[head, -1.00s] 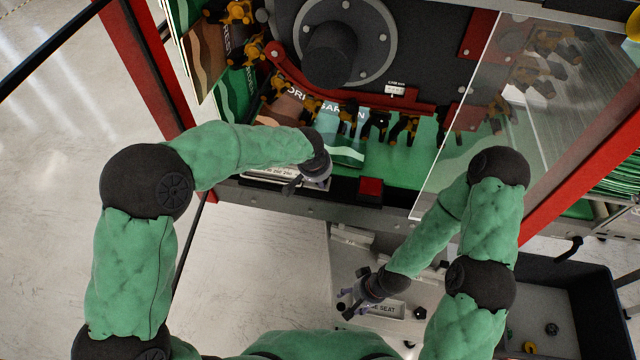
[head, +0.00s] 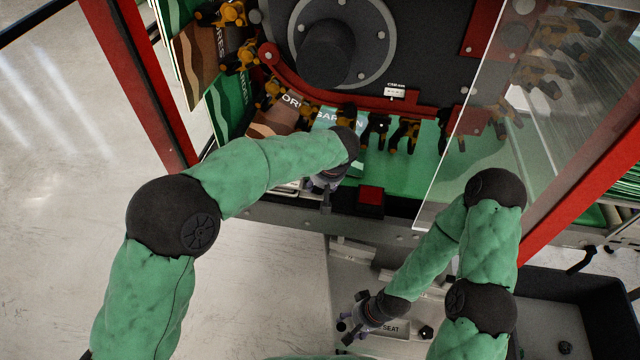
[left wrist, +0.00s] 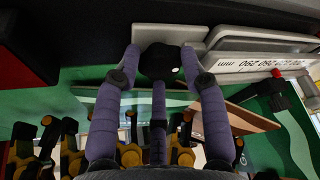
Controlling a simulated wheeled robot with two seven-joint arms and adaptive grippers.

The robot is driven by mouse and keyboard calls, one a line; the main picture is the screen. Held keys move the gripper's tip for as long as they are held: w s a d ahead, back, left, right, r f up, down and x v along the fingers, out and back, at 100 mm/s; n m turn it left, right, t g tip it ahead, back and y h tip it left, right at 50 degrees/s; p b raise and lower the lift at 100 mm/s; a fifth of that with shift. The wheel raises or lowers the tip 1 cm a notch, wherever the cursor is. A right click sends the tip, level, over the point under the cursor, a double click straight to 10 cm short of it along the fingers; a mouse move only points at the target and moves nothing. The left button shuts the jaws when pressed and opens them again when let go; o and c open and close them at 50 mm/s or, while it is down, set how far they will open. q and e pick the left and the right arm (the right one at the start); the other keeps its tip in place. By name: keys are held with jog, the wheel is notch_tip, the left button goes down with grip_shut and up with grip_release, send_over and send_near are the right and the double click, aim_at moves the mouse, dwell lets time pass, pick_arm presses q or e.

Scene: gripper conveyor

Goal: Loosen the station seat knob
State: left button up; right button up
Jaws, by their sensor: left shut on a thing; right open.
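In the left wrist view a round black knob (left wrist: 160,61) sits on a light grey block (left wrist: 170,35) beside a white scale plate (left wrist: 265,65) marked in mm. My left gripper (left wrist: 163,66) has its purple fingers shut around this knob. In the head view my left gripper (head: 327,190) is at the front edge of the green machine bed, left of a red button; its arm hides the knob there. My right gripper (head: 366,312) is open, low beside a plate labelled "SEAT" (head: 391,328). Whether its fingers touch anything there is hidden.
A red square button (head: 371,195) is close right of my left gripper. Black and orange clamps (head: 403,134) hang along a curved red rail (head: 300,88). A clear panel (head: 500,110) stands at the right. A dark bin (head: 600,300) is at the lower right.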

pick_arm(q)
jog(key=shift+w+r+n+y, duration=0.3)
jog(key=shift+r+n, duration=0.05)
jog(key=shift+n, duration=0.65)
jog(key=o, duration=1.1)
jog(key=shift+s+a+f, duration=0.1)
jog(key=shift+f, duration=0.1)
jog(key=v, duration=1.2)
